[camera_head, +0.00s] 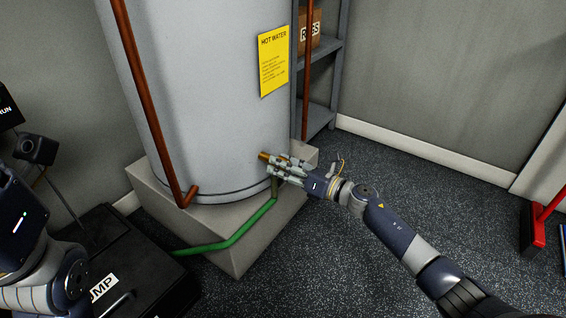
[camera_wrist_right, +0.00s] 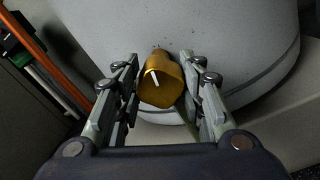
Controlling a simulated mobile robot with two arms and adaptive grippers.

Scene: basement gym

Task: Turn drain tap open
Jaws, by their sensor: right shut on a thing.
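The drain tap (camera_head: 264,156) is a brass-yellow knob low on the front of the large grey hot water tank (camera_head: 205,90). In the right wrist view the tap's knob (camera_wrist_right: 161,88) has a short white line on its face, tilted to the upper left. My right gripper (camera_head: 275,165) is at the tap, with its fingers on both sides of the knob, shut on it. A green hose (camera_head: 235,238) hangs below the tap and runs left along the plinth. Only links of my left arm show at the lower left; its gripper is out of view.
The tank stands on a concrete plinth (camera_head: 240,258). Copper pipes (camera_head: 146,90) run beside it. A black pump case (camera_head: 130,262) lies at the lower left. A grey shelf (camera_head: 321,118) stands behind, and a red broom (camera_head: 535,232) at the far right. The floor between is clear.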

